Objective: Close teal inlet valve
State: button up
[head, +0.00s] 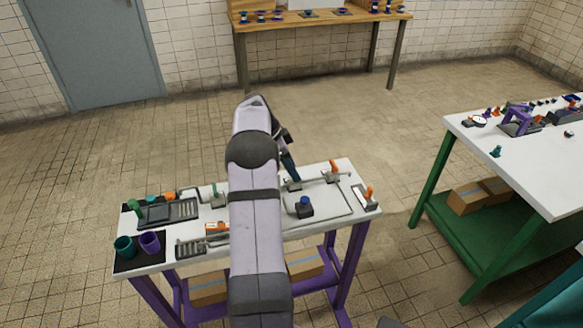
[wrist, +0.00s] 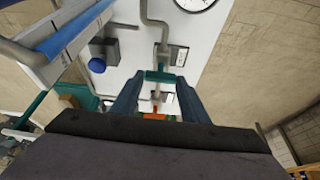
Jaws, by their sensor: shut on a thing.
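The teal inlet valve handle (wrist: 160,76) shows in the wrist view as a short teal bar, lying across the grey pipe (wrist: 157,34). My gripper (wrist: 160,82) has its two blue-grey fingers at either end of this bar and is shut on it. In the head view my gripper (head: 291,170) is low over the back of the white workbench (head: 268,232), at a small grey valve base (head: 293,185). My arm and fingers hide the teal handle in that view.
An orange-handled valve (head: 333,167) stands just right of my gripper, and another orange handle (head: 369,192) is at the right edge. A grey box with a blue knob (head: 304,205) is in front. A black tray (head: 155,214) and cups (head: 125,247) are left.

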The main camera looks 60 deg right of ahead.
jog(key=o, duration=1.1)
jog(key=shift+c, duration=0.2)
jog(key=shift+r, duration=0.15)
jog(key=b+v, duration=0.1)
jog(key=v, duration=0.6)
jog(key=w+a+n+t+p, duration=0.1)
jog(key=w+a+n, duration=0.25)
jog(key=a, duration=0.55)
jog(key=w+a+r+n+t+y, duration=0.1)
jog(key=w+a+n, duration=0.2)
jog(key=a+n, duration=0.35)
jog(key=w+a+n+p, duration=0.1)
jog(key=w+a+n, duration=0.2)
jog(key=a, duration=0.8)
jog(key=s+a+f+n, duration=0.1)
jog(key=s+a+n, duration=0.3)
jog(key=a, duration=0.4)
jog(key=s+a+f+n+y+p, duration=0.1)
jog(key=s+a+n, duration=0.4)
jog(key=a, duration=0.3)
jog(key=s+a+f+n+t+y+p, duration=0.1)
jog(key=s+a+n, duration=0.3)
jog(key=a, duration=0.4)
jog(key=shift+s+f+n, duration=0.4)
jog(key=shift+f+n, duration=0.05)
jog(key=shift+n, duration=0.25)
